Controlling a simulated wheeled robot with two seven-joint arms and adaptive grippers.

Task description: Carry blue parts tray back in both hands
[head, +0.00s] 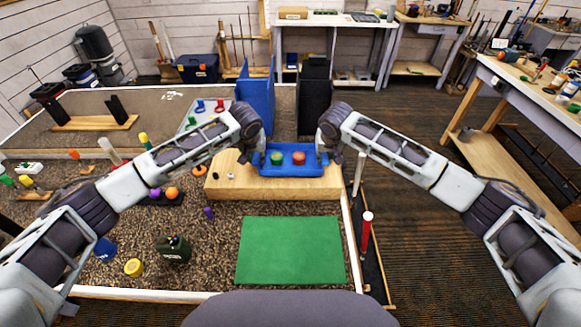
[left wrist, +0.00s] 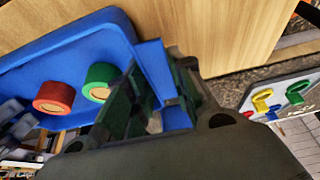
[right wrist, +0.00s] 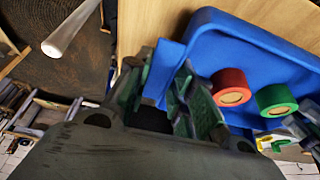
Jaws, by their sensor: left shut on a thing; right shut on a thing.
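The blue parts tray (head: 287,171) is at the wooden block (head: 225,188) in the middle of the head view. A green round part (head: 277,158) and a red round part (head: 298,158) are in it; both also show in the left wrist view. My left gripper (head: 257,160) is shut on the tray's left end; in the left wrist view its fingers (left wrist: 160,100) close around the blue end tab. My right gripper (head: 322,160) is shut on the right end, its fingers (right wrist: 170,95) around the other tab. Whether the tray touches the block cannot be told.
A blue bin (head: 256,98) and a black bin (head: 314,98) stand behind the tray. A green mat (head: 290,249) lies clear in front. A red club grip (head: 366,230) stands at the right edge. A dark green can (head: 173,249) and a yellow lid (head: 133,267) are front left.

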